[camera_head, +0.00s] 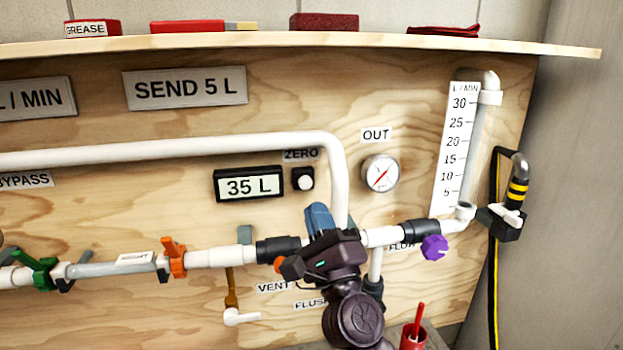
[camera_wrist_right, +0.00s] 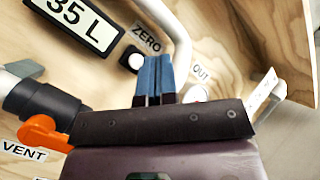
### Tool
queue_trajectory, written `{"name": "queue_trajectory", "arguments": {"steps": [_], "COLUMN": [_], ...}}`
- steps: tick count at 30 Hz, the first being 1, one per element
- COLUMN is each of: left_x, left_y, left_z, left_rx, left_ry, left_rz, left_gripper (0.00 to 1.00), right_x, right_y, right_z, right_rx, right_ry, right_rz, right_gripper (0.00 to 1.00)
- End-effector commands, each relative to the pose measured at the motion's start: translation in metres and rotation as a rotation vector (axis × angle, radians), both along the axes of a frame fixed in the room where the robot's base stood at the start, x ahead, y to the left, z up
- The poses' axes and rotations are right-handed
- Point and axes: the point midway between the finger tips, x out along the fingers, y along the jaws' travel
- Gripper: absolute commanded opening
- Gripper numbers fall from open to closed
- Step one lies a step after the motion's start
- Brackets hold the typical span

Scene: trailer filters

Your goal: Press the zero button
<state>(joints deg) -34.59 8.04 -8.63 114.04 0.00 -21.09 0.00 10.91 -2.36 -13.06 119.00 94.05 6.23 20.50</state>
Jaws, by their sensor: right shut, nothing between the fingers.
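The zero button (camera_head: 303,179) is a round white button in a small black housing under the ZERO label (camera_head: 300,154), just right of the display (camera_head: 249,186) reading 35 L. In the right wrist view the button (camera_wrist_right: 134,60) shows just left of the blue fingertips. My right gripper (camera_head: 319,213) is shut and empty, its blue fingers pointing up toward the panel. In the head view its tips are a little below and right of the button. They appear apart from it, but the depth gap is hard to tell. My left gripper is not in view.
A white pipe (camera_head: 335,165) bends down just right of the button. A horizontal pipe with green (camera_head: 38,272), orange (camera_head: 173,257) and purple (camera_head: 434,248) valve handles runs below. A gauge (camera_head: 381,173) sits right. The panel between display and lower pipe is bare.

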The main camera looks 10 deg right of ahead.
Motion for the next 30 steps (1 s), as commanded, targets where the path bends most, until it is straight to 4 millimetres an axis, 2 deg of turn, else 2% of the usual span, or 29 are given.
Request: {"name": "queue_trajectory", "arguments": {"steps": [17,30], "left_x": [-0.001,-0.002], "left_y": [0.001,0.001], "left_z": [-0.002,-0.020], "left_rx": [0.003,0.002], "left_ry": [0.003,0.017], "left_rz": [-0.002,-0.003], "left_gripper": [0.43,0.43], "right_x": [0.005,0.052], "right_y": [-0.002,-0.002], "right_z": [-0.001,-0.003], "right_rx": [0.039,0.037], "right_ry": [0.009,0.009], "right_rz": [0.010,0.009], "right_gripper": [0.00,0.00]}}
